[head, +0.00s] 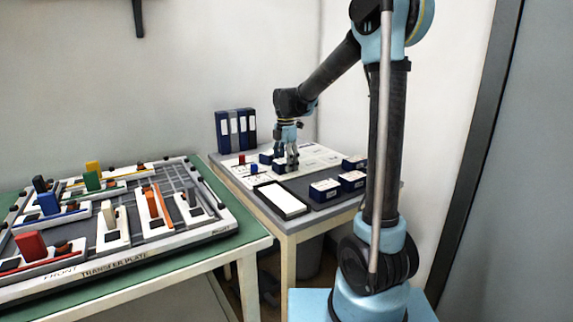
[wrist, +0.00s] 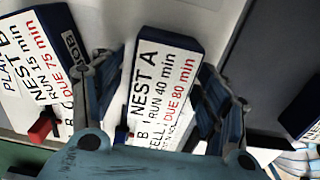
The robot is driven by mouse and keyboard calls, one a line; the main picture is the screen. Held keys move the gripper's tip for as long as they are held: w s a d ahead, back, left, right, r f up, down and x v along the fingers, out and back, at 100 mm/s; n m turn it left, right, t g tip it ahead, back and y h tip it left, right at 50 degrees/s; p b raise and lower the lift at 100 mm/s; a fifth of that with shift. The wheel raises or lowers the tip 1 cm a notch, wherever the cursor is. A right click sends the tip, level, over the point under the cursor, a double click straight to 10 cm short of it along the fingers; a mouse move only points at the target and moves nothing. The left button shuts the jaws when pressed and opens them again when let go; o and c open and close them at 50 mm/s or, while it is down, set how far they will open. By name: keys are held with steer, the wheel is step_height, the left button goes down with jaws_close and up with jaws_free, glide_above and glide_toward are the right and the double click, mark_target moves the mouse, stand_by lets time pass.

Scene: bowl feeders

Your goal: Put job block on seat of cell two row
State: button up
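A dark blue job block (wrist: 160,75) has a white top reading NEST A, RUN 40 min, DUE 80 min. In the wrist view it lies between the two fingers of my gripper (wrist: 158,85); whether they press on it cannot be told. In the head view my gripper (head: 287,165) points down, low over the white planning board (head: 318,157) on the grey table. A second block (wrist: 40,65), marked NEST B, DUE 75 min, lies to the left. The lower text of the NEST A block is partly covered by my gripper. I cannot make out the cell two row or its seat.
Several blue blocks (head: 353,181) lie at the table's right. A white-topped tray (head: 280,200) is at the front. A red piece (head: 241,159) and a blue piece (head: 254,169) are on the board. Binders (head: 235,130) stand behind. A transfer plate (head: 150,255) with coloured parts is on the left table.

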step_height(320, 180, up, 12)
steer(key=shift+r, duration=0.15)
stand_by(0.6)
